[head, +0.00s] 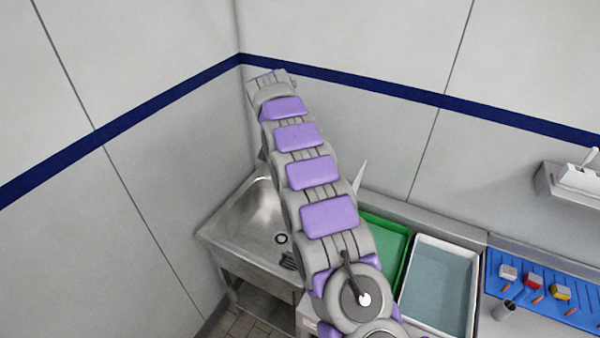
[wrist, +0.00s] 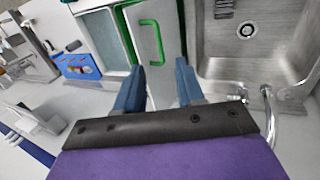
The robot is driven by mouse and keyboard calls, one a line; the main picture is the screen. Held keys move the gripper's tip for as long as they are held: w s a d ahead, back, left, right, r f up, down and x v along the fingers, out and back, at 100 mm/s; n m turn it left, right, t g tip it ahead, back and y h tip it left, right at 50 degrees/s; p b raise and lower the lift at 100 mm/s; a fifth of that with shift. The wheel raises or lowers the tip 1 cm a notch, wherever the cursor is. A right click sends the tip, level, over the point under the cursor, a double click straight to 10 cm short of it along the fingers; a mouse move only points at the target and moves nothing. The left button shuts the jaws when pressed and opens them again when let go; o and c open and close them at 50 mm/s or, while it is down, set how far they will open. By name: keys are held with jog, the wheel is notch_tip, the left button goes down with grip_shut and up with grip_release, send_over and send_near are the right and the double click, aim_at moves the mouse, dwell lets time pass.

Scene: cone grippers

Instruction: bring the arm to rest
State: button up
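My arm shows in the head view, reaching up and away from the counter toward the wall corner, in segments with purple pads. Its far end is small there, and the fingers cannot be made out. In the wrist view my gripper (wrist: 160,66) has two blue fingers spread apart, with nothing held between them. The fingers hang above the counter between the sink (wrist: 215,70) and the green tray (wrist: 125,35), apart from both.
A steel sink (head: 232,232) stands left of my arm, with a faucet (wrist: 267,95). Right of the arm are a green tray (head: 392,250), a white tray (head: 440,290) and a blue board (head: 540,290) with small blocks. A wall shelf (head: 565,185) is at right.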

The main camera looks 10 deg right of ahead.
jog(key=s+d+n+y+b, duration=0.3)
jog(key=s+b, duration=0.6)
jog(key=s, duration=1.2)
jog(key=s+f+n+b, duration=0.2)
jog(key=s+f, duration=0.4)
jog(key=s, duration=0.7)
jog(key=s+d+f+n+b, duration=0.1)
jog(key=s+f+b, duration=0.4)
jog(key=s, duration=0.8)
jog(key=shift+s+f+n+t+b, duration=0.2)
jog(key=shift+f+n+t+b, duration=0.15)
jog(key=shift+f+n, duration=0.3)
